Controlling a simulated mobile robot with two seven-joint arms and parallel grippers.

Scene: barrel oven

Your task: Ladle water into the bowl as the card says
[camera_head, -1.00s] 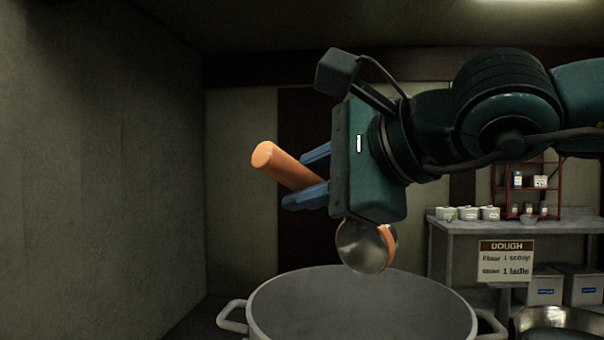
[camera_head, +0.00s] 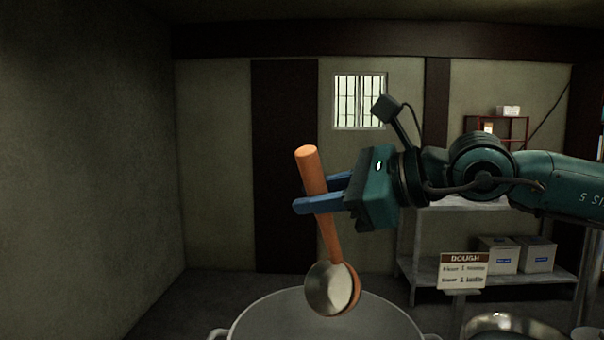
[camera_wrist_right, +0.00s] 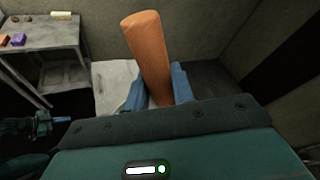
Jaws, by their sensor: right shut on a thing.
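My right gripper (camera_head: 325,196) is shut on the orange handle of the ladle (camera_head: 322,205). The ladle hangs nearly upright, handle up and slightly tilted, with its round metal cup (camera_head: 331,288) at the bottom. The cup overlaps the far rim of the big grey pot (camera_head: 260,325) in the head view; I cannot tell whether it holds water. The handle also shows in the right wrist view (camera_wrist_right: 150,52). A metal bowl (camera_head: 505,322) is cut off at the lower right. The DOUGH card (camera_head: 464,271) stands behind it, its lines blurred. My left gripper (camera_wrist_right: 52,119) shows small in the right wrist view.
A grey shelf unit (camera_head: 540,273) with white boxes (camera_head: 498,255) stands at the back right. A red rack (camera_head: 497,130) is above it. The left wall is bare. A side table (camera_wrist_right: 45,42) with small coloured blocks shows in the right wrist view.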

